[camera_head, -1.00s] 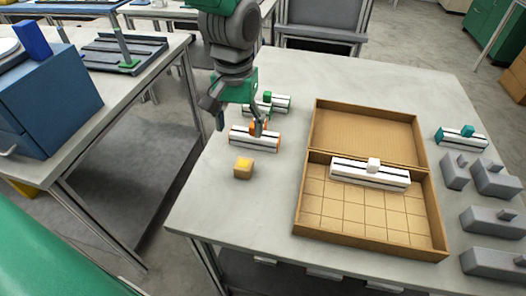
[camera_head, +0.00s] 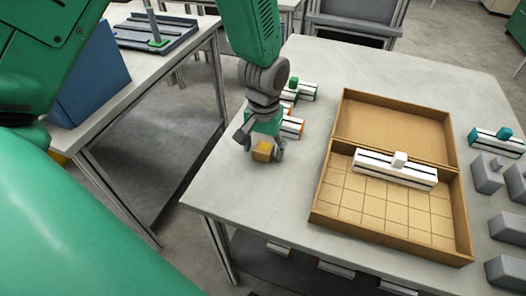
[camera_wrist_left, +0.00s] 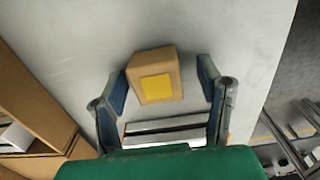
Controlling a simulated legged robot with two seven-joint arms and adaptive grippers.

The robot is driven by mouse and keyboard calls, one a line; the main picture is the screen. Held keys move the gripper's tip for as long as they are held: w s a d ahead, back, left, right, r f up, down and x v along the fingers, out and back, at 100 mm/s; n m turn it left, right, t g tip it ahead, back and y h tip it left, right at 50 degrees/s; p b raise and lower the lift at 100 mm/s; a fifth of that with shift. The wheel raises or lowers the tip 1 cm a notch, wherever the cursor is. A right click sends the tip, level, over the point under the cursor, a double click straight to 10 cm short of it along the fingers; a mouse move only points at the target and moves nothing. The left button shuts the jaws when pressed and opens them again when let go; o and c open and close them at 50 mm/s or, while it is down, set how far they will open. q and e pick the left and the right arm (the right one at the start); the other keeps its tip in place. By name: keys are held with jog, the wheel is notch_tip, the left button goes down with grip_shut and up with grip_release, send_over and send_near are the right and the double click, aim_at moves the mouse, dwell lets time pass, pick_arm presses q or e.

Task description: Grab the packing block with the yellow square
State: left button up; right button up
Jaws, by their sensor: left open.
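The packing block (camera_head: 263,151) is a small tan cube on the grey table near its left front edge. Its yellow square shows on the top face in the left wrist view (camera_wrist_left: 156,88). My left gripper (camera_head: 262,153) is over the block from above. In the left wrist view its fingers (camera_wrist_left: 160,85) are open, one on each side of the block, with a small gap on both sides. In the head view the gripper partly covers the block. My right gripper is not in view.
White reel boxes with orange (camera_head: 293,128) and green (camera_head: 303,92) markers lie just behind the gripper. An open cardboard box (camera_head: 345,205) holding a white piece (camera_head: 395,170) stands to the right. Grey blocks (camera_head: 488,175) line the right edge.

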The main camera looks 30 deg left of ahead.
pick_arm(q)
jog(key=shift+d, duration=0.6)
jog(key=shift+s+a, duration=0.1)
jog(key=shift+a, duration=0.25)
jog(key=c, duration=1.2)
jog(key=shift+a, duration=0.25)
grip_shut()
